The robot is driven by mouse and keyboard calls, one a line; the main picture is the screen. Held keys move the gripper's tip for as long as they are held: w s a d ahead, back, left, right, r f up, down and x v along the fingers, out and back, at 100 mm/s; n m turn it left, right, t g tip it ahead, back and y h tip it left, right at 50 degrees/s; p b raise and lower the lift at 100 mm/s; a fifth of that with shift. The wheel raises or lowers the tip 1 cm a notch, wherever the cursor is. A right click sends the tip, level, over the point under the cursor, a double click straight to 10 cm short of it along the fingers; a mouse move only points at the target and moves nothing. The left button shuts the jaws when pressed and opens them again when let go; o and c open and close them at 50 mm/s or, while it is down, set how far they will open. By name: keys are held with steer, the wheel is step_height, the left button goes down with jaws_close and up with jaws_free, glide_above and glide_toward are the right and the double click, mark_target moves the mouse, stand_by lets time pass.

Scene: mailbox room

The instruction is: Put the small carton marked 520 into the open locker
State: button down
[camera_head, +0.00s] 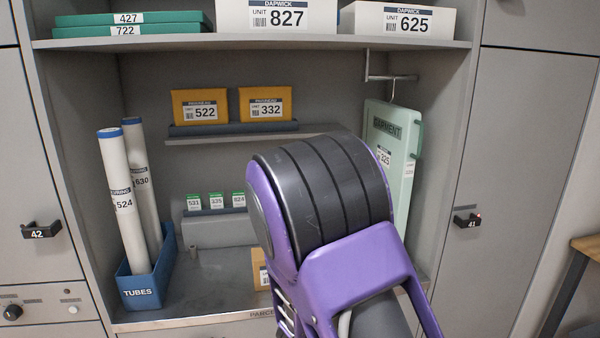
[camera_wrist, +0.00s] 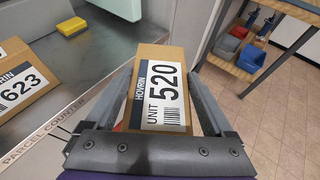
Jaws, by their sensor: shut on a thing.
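The small carton marked 520 (camera_wrist: 160,60) is brown with a white and dark-blue HOVRIN label. In the wrist view it sits between the two fingers of my gripper (camera_wrist: 160,82), which is shut on it. The carton shows near the front edge of the parcel counter, with the floor to its right; I cannot tell its height. In the head view my purple and black arm hides the gripper and this carton.
A carton marked 623 (camera_wrist: 20,82) lies on the parcel counter (camera_wrist: 92,62), near a yellow object (camera_wrist: 72,27). A blue TUBES box (camera_head: 140,285) holds white tubes at the left. A wooden shelf with bins (camera_wrist: 252,58) stands beyond.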

steer(key=r+n+t+y, duration=0.1)
steer(key=r, duration=0.1)
steer(key=r+n+t+y, duration=0.1)
steer(key=r+n+y, duration=0.1)
steer(key=r, duration=0.1)
steer(key=r+n+y, duration=0.1)
steer(key=r, duration=0.1)
steer(key=shift+w+r+t, duration=0.25)
steer(key=shift+w+t, duration=0.1)
steer(key=shift+t, duration=0.05)
steer(key=shift+s+r+n+y, duration=0.15)
steer(key=shift+r+n+y, duration=0.3)
steer(key=shift+n+y, duration=0.2)
steer(key=shift+a, duration=0.15)
stand_by(0.5)
